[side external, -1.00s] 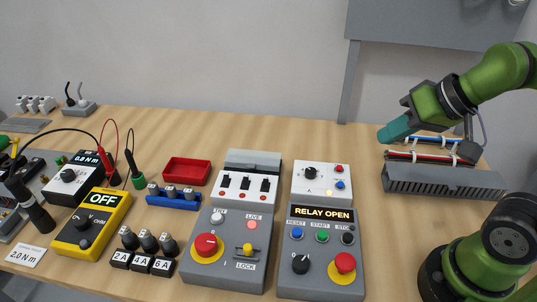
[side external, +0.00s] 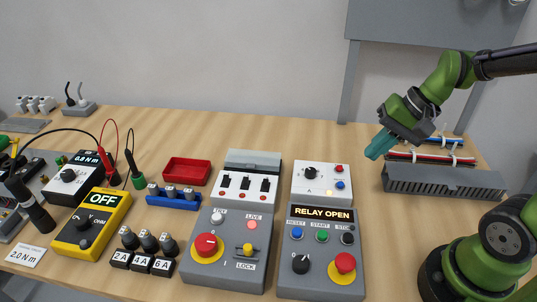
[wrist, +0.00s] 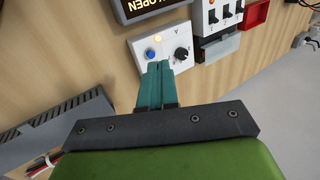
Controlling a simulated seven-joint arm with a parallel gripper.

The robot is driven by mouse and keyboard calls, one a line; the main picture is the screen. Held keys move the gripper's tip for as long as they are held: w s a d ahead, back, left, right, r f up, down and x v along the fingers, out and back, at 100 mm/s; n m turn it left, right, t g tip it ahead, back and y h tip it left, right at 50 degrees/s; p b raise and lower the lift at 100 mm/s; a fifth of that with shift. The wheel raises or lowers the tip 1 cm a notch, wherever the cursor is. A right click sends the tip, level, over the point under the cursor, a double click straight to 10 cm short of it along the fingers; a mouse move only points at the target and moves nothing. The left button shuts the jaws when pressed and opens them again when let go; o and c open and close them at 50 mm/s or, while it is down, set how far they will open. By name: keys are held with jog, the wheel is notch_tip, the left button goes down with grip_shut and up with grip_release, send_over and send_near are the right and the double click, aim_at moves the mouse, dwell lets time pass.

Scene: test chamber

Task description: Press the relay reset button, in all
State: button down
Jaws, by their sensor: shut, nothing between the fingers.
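The grey control box (side external: 318,262) stands at the front centre, with a lit "RELAY OPEN" display (side external: 323,213). Below it is the blue button labelled RESET (side external: 296,233), left of a green START button (side external: 321,235) and a dark STOP button (side external: 347,238). My gripper (side external: 378,147) is shut and empty, its teal fingers pointing down-left, right of and above the white box (side external: 313,193). In the wrist view the closed fingers (wrist: 160,66) overlap the lower edge of the white box (wrist: 165,39); the display (wrist: 146,8) is cut off at the top. The RESET button is out of the wrist view.
The control box also carries a black knob (side external: 300,264) and a red mushroom button (side external: 345,262). A breaker box (side external: 240,212) stands at left. A grey slotted duct (side external: 440,182) lies at right. Bare table separates it from the control box.

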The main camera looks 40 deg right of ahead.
jog(key=w+m+y, duration=0.1)
jog(key=w+m, duration=0.1)
jog(key=w+f+m+y, duration=0.1)
jog(key=m, duration=0.1)
jog(key=w+m+t+y, duration=0.1)
jog(key=w+m+y, duration=0.1)
jog(key=shift+w+f, duration=0.3)
jog(key=shift+f, duration=0.15)
send_near(340, 185)
jog(key=shift+w+a+f, duration=0.4)
jog(key=shift+w+a, duration=0.15)
jog(key=shift+a, duration=0.25)
jog(key=shift+w+a+f, duration=0.4)
jog(key=shift+w+a, duration=0.2)
jog(key=shift+a, duration=0.25)
jog(key=shift+w+a+f, duration=0.4)
jog(key=shift+w+a, duration=0.15)
jog(key=shift+a, duration=0.25)
jog(key=shift+f, duration=0.1)
jog(key=shift+f, duration=0.35)
